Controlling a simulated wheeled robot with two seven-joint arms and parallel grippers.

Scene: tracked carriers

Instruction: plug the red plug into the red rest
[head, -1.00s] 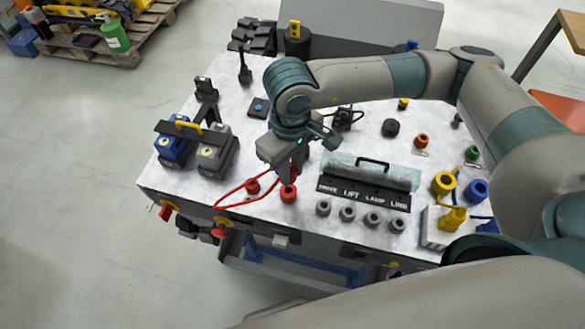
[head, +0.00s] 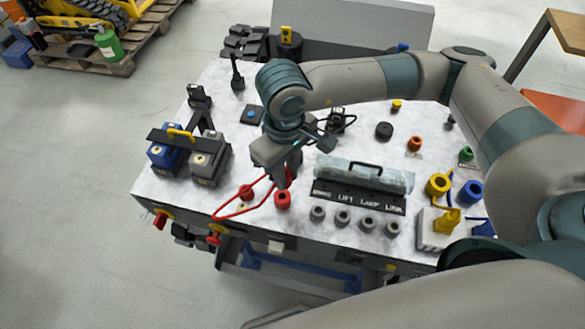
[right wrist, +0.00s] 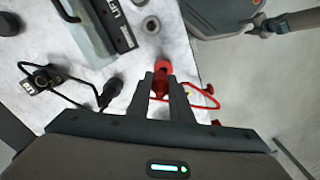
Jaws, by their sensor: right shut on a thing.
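My right gripper (head: 285,182) points down over the near left part of the table, shut on the red plug. In the right wrist view the plug (right wrist: 160,88) sits between the two fingertips, and a red cable runs from it. A red rest (head: 283,201) stands directly below the fingertips; it also shows just beyond them in the right wrist view (right wrist: 163,69). Another red socket-like piece (head: 246,192) stands to its left. The fingers hide most of the plug in the head view, and I cannot tell whether its tip touches the rest. My left gripper is not in view.
Blue and dark grey boxes (head: 208,162) stand to the left. The red cable (head: 240,211) loops toward the front edge. Yellow and blue rings (head: 438,184) are at the right.

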